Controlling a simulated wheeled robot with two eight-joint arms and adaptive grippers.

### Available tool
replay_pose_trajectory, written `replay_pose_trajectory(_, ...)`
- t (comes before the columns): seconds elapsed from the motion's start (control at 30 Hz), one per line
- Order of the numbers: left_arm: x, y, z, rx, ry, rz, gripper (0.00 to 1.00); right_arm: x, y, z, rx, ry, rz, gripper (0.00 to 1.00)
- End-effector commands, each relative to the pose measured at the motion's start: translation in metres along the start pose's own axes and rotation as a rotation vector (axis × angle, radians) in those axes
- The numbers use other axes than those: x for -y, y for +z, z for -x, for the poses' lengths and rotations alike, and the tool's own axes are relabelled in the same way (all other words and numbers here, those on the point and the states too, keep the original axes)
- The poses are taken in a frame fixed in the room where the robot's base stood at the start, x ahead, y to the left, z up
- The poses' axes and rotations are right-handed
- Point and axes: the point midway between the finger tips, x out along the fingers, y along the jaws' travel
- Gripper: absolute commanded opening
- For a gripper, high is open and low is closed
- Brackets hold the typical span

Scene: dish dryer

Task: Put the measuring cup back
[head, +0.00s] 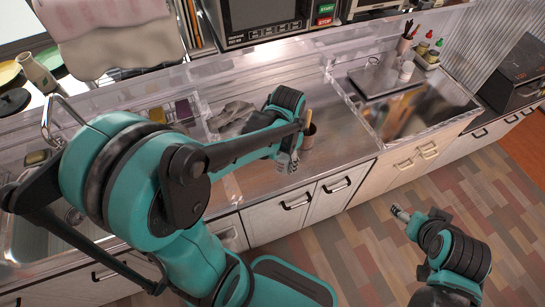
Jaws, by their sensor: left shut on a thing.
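My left gripper (289,163) reaches over the metal counter, pointing down, and is shut. A small dark brown cup-like thing (309,139) with a pale stick-like part above it shows right beside its fingers; I take it to be the measuring cup. The arm partly hides it, so the grip itself and any contact with the counter cannot be made out. My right gripper (400,213) is low at the right, over the floor in front of the cabinets, away from the counter's things; its jaw opening is too small to tell.
A microwave (262,18) stands behind the counter. Grey cloth (231,115) lies left of my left gripper. The counter (338,150) right of it is clear.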

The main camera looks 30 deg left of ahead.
Motion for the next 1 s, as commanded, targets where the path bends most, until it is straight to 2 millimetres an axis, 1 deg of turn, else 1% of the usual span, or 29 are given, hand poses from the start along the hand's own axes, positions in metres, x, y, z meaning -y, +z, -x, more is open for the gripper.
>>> replay_pose_trajectory(0.17, 0.026, -0.006, -0.019, 0.000, 0.000, 0.002, 0.07, 0.000, 0.008, -0.011, 0.000, 0.000, 0.000, 0.68)
replay_pose_trajectory(0.4, 0.073, -0.016, -0.048, 0.000, 0.000, 0.002, 0.07, 0.000, 0.018, -0.025, 0.000, 0.000, 0.000, 0.68)
replay_pose_trajectory(0.5, 0.090, -0.020, -0.058, 0.000, 0.000, 0.002, 0.07, 0.000, 0.021, -0.030, 0.000, 0.000, 0.000, 0.68)
replay_pose_trajectory(0.6, 0.101, -0.023, -0.064, 0.000, 0.000, -0.001, 0.07, 0.000, 0.023, -0.033, 0.000, 0.000, 0.000, 0.68)
replay_pose_trajectory(0.7, 0.108, -0.024, -0.067, 0.000, 0.000, -0.001, 0.07, 0.000, 0.024, -0.034, 0.000, 0.000, 0.000, 0.68)
replay_pose_trajectory(0.87, 0.110, -0.025, -0.073, 0.000, 0.000, -0.002, 0.07, 0.000, 0.026, -0.036, 0.000, 0.000, 0.000, 0.68)
replay_pose_trajectory(1.0, 0.110, -0.025, -0.091, 0.000, 0.000, -0.002, 0.07, 0.000, 0.032, -0.044, 0.000, 0.000, 0.000, 0.68)
